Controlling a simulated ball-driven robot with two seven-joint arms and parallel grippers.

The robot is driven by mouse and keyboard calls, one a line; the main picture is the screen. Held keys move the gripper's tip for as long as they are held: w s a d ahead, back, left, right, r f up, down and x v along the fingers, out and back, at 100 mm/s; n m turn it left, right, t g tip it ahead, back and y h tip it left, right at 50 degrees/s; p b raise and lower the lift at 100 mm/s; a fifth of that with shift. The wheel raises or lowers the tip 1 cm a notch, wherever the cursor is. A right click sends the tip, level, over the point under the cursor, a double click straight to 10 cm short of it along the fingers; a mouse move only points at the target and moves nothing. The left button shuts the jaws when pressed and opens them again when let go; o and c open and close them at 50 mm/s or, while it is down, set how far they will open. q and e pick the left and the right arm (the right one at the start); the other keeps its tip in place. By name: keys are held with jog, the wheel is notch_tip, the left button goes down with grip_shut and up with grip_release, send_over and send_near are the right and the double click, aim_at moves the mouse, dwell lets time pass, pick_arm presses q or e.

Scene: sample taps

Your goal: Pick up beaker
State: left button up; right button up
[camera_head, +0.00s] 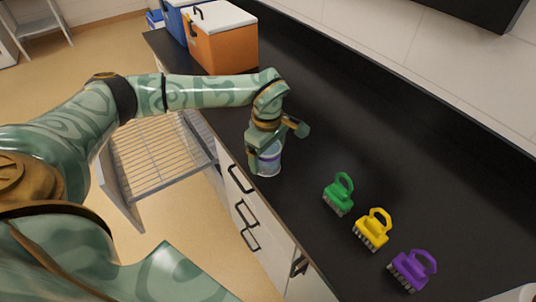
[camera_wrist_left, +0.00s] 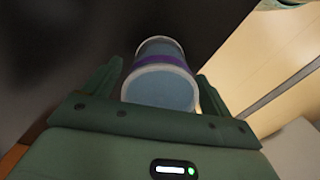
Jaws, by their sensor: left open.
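The beaker (camera_head: 268,160) is a clear, bluish cup with a purple band. It stands near the front edge of the black counter, partly covered by my left gripper in the head view. In the left wrist view the beaker (camera_wrist_left: 163,75) lies between the two fingers, its rim facing the palm. My left gripper (camera_head: 273,150) is open, with a finger on either side of the beaker. In the left wrist view the left gripper (camera_wrist_left: 158,85) shows a gap at the left finger; contact on the right is unclear. My right gripper is not in view.
On the black counter (camera_head: 330,130) a green brush (camera_head: 340,193), a yellow brush (camera_head: 372,229) and a purple brush (camera_head: 411,268) lie in a row right of the beaker. An orange cooler (camera_head: 222,45) and a blue cooler (camera_head: 176,22) stand at the far end. An open wire rack (camera_head: 160,150) is below.

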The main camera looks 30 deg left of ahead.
pick_arm(q)
jog(key=c, duration=1.1)
jog(key=shift+r, duration=0.1)
